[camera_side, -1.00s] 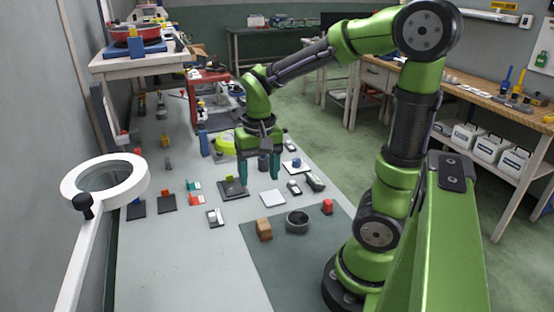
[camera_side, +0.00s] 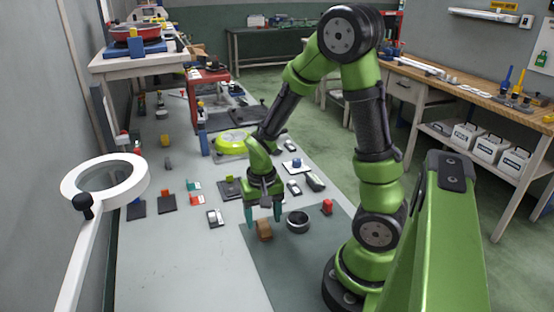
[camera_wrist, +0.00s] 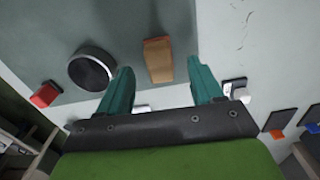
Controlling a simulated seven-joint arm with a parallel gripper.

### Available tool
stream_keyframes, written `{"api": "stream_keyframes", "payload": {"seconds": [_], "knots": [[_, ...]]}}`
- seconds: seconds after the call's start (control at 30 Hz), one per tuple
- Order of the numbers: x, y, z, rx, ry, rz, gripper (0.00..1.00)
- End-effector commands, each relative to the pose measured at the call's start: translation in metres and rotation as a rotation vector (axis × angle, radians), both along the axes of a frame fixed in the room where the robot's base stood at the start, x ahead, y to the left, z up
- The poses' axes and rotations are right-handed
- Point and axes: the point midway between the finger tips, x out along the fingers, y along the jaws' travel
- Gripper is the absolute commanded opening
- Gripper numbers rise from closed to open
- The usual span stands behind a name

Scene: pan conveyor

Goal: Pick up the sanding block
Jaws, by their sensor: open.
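A tan-brown block (camera_side: 264,231), which looks like the sanding block, sits on the dark grey-green mat (camera_side: 290,270). My gripper (camera_side: 263,213) is open and empty, with its teal fingers pointing down just behind and above the block in the side view. In the wrist view the block (camera_wrist: 158,60) shows between and beyond the two open fingertips (camera_wrist: 160,68). I see no contact between fingers and block.
A red piece (camera_side: 327,207) is farther right. Small parts on pads (camera_side: 215,218) lie to the left. The front of the mat is clear.

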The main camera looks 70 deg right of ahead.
Motion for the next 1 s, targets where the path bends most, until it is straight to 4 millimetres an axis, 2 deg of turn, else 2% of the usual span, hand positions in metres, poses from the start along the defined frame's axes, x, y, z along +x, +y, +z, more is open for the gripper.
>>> {"api": "stream_keyframes", "payload": {"seconds": [0.03,0.2,0.5,0.9,1.0], "knots": [[-0.002,0.0,-0.01,0.0,0.007,-0.001,0.66],[-0.001,0.0,-0.029,0.0,0.003,0.0,0.66],[-0.001,0.0,-0.032,0.0,0.0,-0.001,0.64],[-0.001,0.0,-0.031,0.0,0.0,0.0,0.04],[0.0,0.0,-0.031,0.0,0.0,0.0,0.04]]}}
